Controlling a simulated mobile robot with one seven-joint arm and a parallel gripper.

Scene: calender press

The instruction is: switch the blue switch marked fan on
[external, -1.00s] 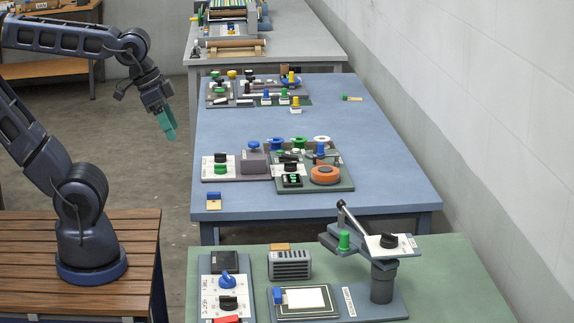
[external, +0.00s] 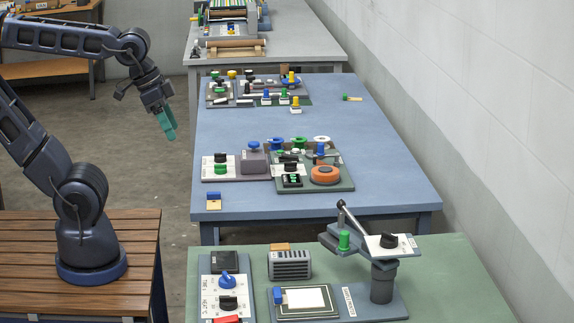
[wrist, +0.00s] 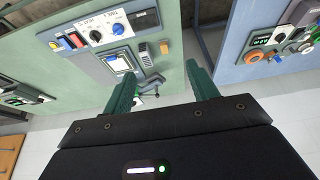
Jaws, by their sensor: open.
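A blue rotary knob (external: 228,279) sits on a white-faced panel on the green table in the external view. It also shows in the wrist view (wrist: 118,28), on a pale plate near a black knob. My gripper (external: 168,130) is open and empty, with teal fingers pointing down, in the air left of the blue table, well away from the panel.
On the green table, a black knob (external: 228,303) and a red part (external: 227,319) share the panel, with a grey vented box (external: 289,265) and a lever arm (external: 352,222) nearby. The blue table (external: 350,115) holds several control boards. Floor shows below my gripper.

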